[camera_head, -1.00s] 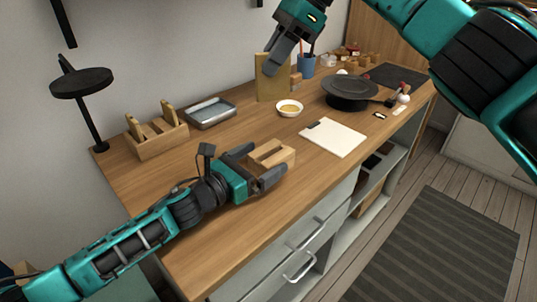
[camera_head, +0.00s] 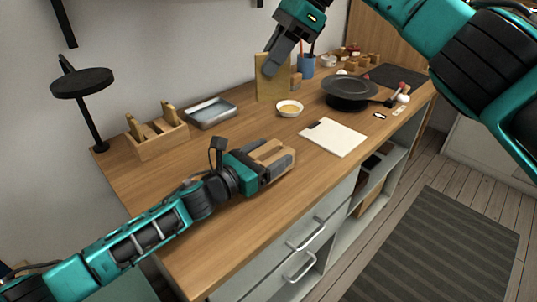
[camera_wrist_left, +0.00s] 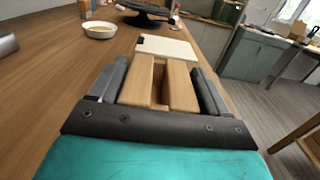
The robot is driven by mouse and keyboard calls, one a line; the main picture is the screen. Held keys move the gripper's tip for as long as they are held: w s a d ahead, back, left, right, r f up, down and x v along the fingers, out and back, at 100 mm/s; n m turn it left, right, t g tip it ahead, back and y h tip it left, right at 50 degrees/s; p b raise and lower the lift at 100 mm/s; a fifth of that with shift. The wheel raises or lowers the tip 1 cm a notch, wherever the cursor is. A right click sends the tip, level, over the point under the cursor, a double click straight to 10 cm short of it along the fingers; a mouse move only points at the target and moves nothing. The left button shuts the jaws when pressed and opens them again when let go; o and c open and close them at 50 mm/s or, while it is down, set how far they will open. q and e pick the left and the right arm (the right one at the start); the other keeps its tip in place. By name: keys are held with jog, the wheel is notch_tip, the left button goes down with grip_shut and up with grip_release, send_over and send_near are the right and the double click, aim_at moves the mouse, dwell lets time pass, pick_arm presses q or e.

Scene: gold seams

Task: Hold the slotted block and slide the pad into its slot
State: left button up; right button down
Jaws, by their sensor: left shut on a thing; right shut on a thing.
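The slotted block (camera_head: 265,150) is light wood and lies on the table near its front edge. My left gripper (camera_head: 276,153) is shut on it, one finger along each side. The left wrist view shows the block (camera_wrist_left: 144,85) between both fingers, its empty slot running lengthwise away from me. My right gripper (camera_head: 271,67), at the top of the head view, is shut on the pad (camera_head: 265,88), a flat tan-gold panel held upright at the back of the table. I cannot tell whether the pad's lower edge touches the table. The right fingers cover part of it.
A white board (camera_head: 334,138) lies to the right of the block, with a bowl (camera_head: 289,108) behind it. The table's front left is clear.

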pick_arm(q)
jog(key=c, duration=0.4)
jog(key=shift+o, duration=0.2)
pick_arm(e)
jog(key=shift+f, duration=0.1)
